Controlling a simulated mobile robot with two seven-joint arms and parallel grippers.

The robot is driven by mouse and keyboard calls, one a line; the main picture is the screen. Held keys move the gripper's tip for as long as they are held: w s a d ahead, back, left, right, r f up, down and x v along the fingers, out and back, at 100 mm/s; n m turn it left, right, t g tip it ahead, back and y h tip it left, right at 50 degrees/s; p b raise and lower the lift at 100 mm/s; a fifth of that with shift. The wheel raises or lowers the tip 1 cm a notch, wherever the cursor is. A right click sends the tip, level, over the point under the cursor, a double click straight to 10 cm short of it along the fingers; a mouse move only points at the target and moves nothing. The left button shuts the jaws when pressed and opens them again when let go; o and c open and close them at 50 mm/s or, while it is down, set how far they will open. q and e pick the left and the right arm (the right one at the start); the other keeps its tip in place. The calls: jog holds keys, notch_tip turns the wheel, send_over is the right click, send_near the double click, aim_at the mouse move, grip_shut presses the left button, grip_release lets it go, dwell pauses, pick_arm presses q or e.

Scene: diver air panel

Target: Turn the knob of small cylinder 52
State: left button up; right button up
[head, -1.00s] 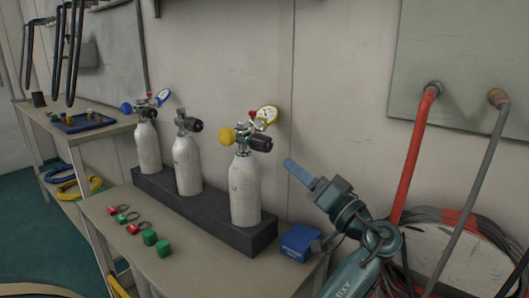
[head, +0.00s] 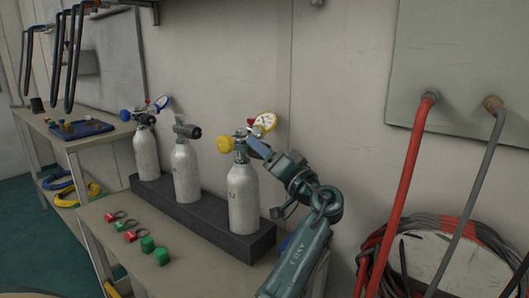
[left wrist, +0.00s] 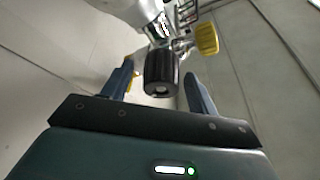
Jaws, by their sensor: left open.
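Three white cylinders stand in a dark rack (head: 195,212) on the bench: a far left one (head: 146,150), a middle one (head: 186,172) and a right one (head: 243,198). I cannot read number 52 on any. My left gripper (head: 257,147) is at the valve of the right cylinder, covering most of its black knob in the head view. In the left wrist view, the black knob (left wrist: 161,73) lies between the two blue fingers, with gaps on both sides. The gripper is open. My right gripper is not in view.
Green blocks (head: 147,244) and small red and green ringed pieces lie at the bench front. A blue box (head: 285,243) is mostly hidden behind my arm. Red (head: 405,180) and grey hoses hang at the right. A blue tray (head: 82,128) rests on the far table.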

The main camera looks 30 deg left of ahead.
pick_arm(q)
jog(key=c, duration=1)
jog(key=m+p, duration=0.2)
jog(key=shift+r+t+h+p, duration=0.3)
jog(key=shift+r, duration=0.05)
jog(key=m+p, duration=0.2)
jog(key=shift+m+t+h, duration=0.4)
jog(key=shift+f+m+p, duration=0.35)
jog(key=shift+m+p, duration=0.05)
jog(key=shift+m, duration=0.2)
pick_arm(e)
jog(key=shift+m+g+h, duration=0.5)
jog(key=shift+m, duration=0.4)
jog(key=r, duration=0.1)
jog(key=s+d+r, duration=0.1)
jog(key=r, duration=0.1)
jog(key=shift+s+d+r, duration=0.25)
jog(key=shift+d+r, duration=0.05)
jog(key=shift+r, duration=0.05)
pick_arm(q)
jog(key=o, duration=1)
jog(key=v, duration=1.3)
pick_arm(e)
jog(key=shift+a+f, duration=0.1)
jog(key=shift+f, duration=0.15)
